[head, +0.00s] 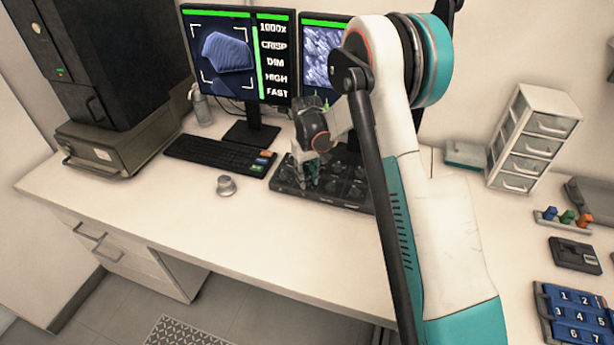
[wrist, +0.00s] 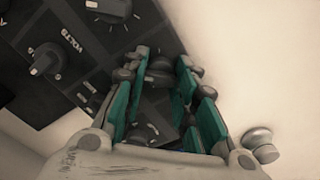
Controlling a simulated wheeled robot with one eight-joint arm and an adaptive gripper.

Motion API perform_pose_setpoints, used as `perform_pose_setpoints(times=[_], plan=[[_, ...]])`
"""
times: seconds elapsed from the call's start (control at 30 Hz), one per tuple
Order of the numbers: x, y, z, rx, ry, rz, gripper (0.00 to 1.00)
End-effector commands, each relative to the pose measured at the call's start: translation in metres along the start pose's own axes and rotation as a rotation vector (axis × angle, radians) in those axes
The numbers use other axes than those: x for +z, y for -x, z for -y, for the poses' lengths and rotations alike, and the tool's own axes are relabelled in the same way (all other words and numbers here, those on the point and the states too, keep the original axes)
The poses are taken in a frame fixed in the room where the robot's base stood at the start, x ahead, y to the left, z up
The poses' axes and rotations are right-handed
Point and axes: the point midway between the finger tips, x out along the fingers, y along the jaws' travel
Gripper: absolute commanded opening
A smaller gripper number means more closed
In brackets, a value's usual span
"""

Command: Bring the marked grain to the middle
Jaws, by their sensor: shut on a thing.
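The left monitor (head: 285,88) shows one large grain (head: 226,52) inside white corner brackets, beside the words 1000x, CRISP, DIM, HIGH and FAST. The right monitor (head: 322,48) shows a rough grey texture, partly hidden by my arm. My gripper (head: 309,172) points down at the black control panel (head: 325,196). In the wrist view its teal fingers (wrist: 160,75) are closed around a dark knob (wrist: 158,70) on the panel. The knob's label is hidden. Another knob (wrist: 46,62), marked VOLTS, stands beside it.
A loose-looking grey knob (head: 226,185) sits on the desk left of the panel. A keyboard (head: 220,152) lies behind it. A drawer unit (head: 535,137), a small rack of coloured pieces (head: 565,217) and a blue numbered tray (head: 580,315) are at right. The front desk is clear.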

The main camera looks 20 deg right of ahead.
Motion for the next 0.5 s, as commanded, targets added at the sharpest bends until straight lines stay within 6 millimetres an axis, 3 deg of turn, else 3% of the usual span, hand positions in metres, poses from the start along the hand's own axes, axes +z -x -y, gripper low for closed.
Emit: perform_pose_setpoints(times=[0.3,0.5], plan=[[-0.0002,-0.0001,-0.0001,0.0,-0.194,0.0,0.02],[-0.0002,0.0,-0.0001,0.0,-0.221,0.0,0.03]])
